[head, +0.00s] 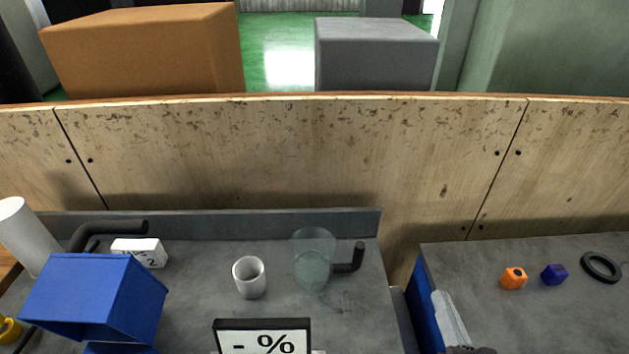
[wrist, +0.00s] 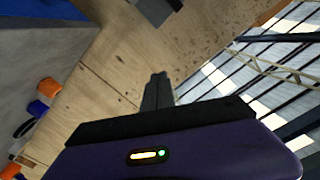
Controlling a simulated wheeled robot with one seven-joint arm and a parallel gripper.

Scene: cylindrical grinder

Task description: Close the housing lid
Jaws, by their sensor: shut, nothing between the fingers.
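I cannot make out a housing lid for certain in either view. A blue box-shaped piece (head: 85,285) stands at the left of the grey bench in the head view, with a dark open side facing the front. In the wrist view my gripper (wrist: 158,78) has its dark fingers together and nothing between them. It points toward the wooden panels, clear of any object. I cannot make out my gripper in the head view.
On the left bench (head: 350,315) stand a white cup (head: 249,277), a clear beaker (head: 312,262), a percent display (head: 262,340) and a white block (head: 140,252). The right bench (head: 470,275) holds an orange nut (head: 514,278), a blue piece (head: 553,274) and a black ring (head: 601,267).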

